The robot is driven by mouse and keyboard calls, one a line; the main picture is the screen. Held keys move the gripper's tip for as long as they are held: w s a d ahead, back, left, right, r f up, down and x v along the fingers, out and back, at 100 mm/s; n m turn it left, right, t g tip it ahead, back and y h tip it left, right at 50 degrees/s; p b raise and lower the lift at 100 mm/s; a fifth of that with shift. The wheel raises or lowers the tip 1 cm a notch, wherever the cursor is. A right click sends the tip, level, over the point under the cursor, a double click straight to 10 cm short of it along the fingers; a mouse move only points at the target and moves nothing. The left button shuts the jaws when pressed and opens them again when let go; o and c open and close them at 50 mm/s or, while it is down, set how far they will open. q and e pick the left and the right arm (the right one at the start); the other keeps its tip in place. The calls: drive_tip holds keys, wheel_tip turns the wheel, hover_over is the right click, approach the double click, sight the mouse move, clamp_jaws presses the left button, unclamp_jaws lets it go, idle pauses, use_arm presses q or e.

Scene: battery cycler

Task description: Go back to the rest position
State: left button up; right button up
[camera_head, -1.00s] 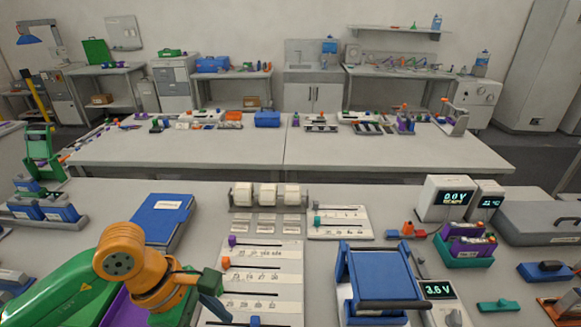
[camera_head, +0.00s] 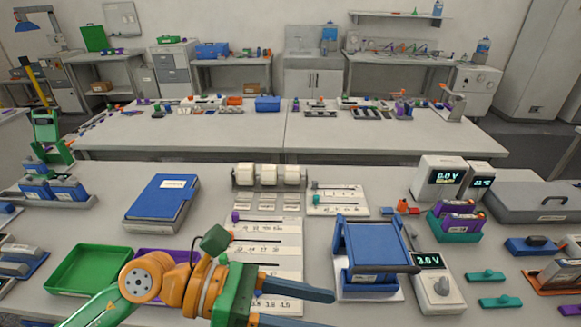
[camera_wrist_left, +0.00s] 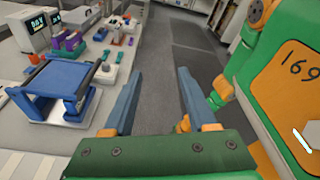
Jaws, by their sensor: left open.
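My left gripper (camera_head: 328,309) comes in from the lower left of the head view. Its two blue-grey fingers point right, low in front of the slider board (camera_head: 290,236) and the blue-framed device (camera_head: 375,245). In the left wrist view the fingers (camera_wrist_left: 157,74) are spread wide with nothing between them, and grey floor shows beyond. My green and orange body stands at the right of that view. The blue-framed device (camera_wrist_left: 55,88) is on the bench to the left of the fingers, apart from them. My right gripper is in neither view.
The bench holds a green tray (camera_head: 88,271), a blue binder (camera_head: 160,202), a meter (camera_head: 436,284) and a display box (camera_head: 440,177). A purple tray is partly hidden behind my arm. Open floor (camera_wrist_left: 195,55) lies beside the bench.

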use_arm(q)
drive_tip(key=w+r+n+t+h, duration=0.4)
drive_tip(key=r+n+t+h, duration=0.25)
drive_tip(key=r+n, duration=0.35)
drive_tip(key=w+a+n+t+y, duration=0.5)
drive_tip(key=w+a+n+t, duration=0.1)
drive_tip(key=n+t, duration=0.65)
drive_tip(key=w+a+f+n+g+y, duration=0.1)
drive_tip(key=w+a+f+n+y, duration=0.1)
drive_tip(key=a+f+n+y, duration=0.7)
drive_tip(key=w+a+f+n+g+y, duration=0.2)
drive_tip(key=a+f+n+y, duration=0.2)
drive_tip(key=f+n+y, duration=0.7)
drive_tip(key=s+f+n+g+h, duration=0.3)
drive_tip(key=s+f+n+g, duration=0.6)
drive_tip(key=s+f, duration=0.85)
drive_tip(key=s+f+m+g+b, duration=0.1)
drive_tip(key=s+f+g+b, duration=0.15)
drive_tip(key=f, duration=0.85)
drive_tip(key=s+f+m+g+b, duration=0.15)
drive_tip(key=f+b, duration=0.25)
drive_tip(key=f, duration=0.7)
drive_tip(key=s+a+f+b, duration=0.3)
drive_tip(key=s+f, duration=0.9)
drive_tip(key=f, duration=0.1)
drive_tip(key=shift+f+g, duration=0.2)
drive_tip(key=shift+g, duration=0.1)
